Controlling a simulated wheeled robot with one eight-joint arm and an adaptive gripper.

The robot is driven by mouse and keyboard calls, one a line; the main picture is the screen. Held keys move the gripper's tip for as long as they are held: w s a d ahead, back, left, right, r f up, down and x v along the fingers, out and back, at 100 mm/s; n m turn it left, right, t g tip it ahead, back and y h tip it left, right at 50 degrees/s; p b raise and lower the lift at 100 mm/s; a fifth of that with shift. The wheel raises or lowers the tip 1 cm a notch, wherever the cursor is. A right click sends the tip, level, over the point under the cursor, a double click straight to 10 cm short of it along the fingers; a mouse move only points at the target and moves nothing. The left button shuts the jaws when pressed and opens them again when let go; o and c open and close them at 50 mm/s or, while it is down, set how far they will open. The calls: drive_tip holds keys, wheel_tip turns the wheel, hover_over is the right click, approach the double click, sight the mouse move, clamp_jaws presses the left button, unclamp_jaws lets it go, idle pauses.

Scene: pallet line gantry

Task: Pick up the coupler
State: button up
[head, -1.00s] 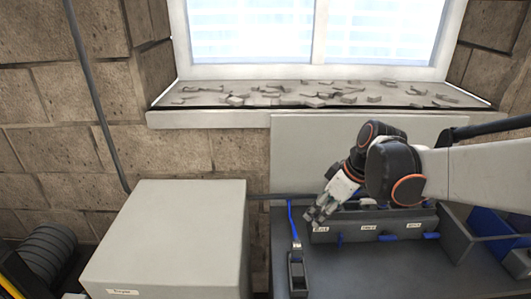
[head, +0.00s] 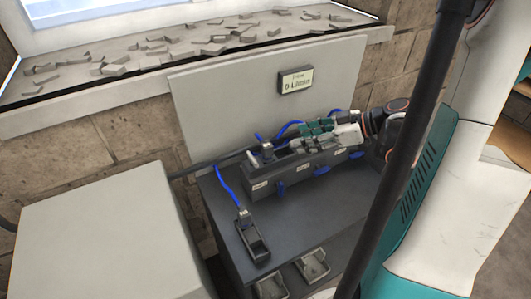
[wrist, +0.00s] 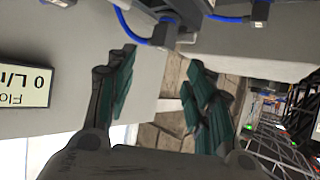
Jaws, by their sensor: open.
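In the head view, a small grey coupler-like fitting (head: 243,215) on a blue hose stands in a dark holder (head: 253,243) on the grey bench. A similar fitting (head: 266,149) with a blue hose sits at the left end of the labelled manifold block (head: 300,176). I cannot tell which is the coupler meant. My gripper (head: 318,131), with green finger pads, is above the manifold, right of that end fitting. In the wrist view its fingers (wrist: 162,98) are spread with nothing between them. A dark fitting on a blue hose (wrist: 164,32) shows beyond them.
A grey panel (head: 220,105) with a flow display (head: 296,79) rises behind the manifold. A large pale box (head: 95,240) stands left of the bench. The bench top (head: 300,225) before the manifold is mostly clear.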

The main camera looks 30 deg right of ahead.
sight(269, 145)
drive_tip(key=shift+b+x, duration=1.9)
drive_tip(key=shift+x, duration=4.7)
drive_tip(key=shift+s+a, duration=0.15)
drive_tip(key=shift+s, duration=0.05)
clamp_jaws()
